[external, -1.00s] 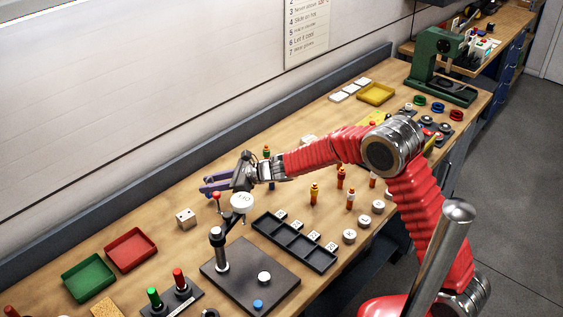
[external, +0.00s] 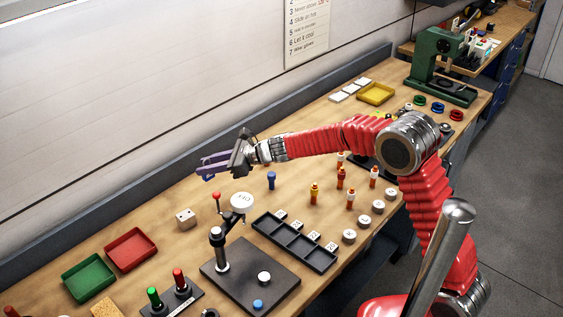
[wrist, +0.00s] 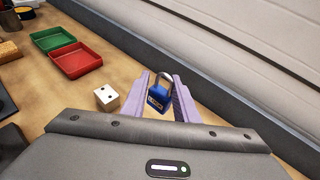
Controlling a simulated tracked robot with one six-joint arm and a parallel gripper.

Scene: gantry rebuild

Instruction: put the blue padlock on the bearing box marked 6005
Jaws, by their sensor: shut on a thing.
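My gripper (external: 207,166) is held above the back of the bench, left of the middle, with its purple fingers pointing left. In the wrist view the fingers (wrist: 160,98) are shut on a blue padlock (wrist: 157,101) with a grey shackle, off the bench top. The padlock is hard to make out in the external view. Flat white boxes (external: 352,90) lie in a row at the back of the bench, beside a yellow tray (external: 376,93). Their markings are too small to read, so I cannot tell which is 6005.
A white die (external: 185,217), a red tray (external: 131,249) and a green tray (external: 88,278) lie to the left. A dark stand with a red-knobbed lever (external: 217,197) and a black compartment tray (external: 293,246) are in front. Several small bottles (external: 314,193) stand to the right.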

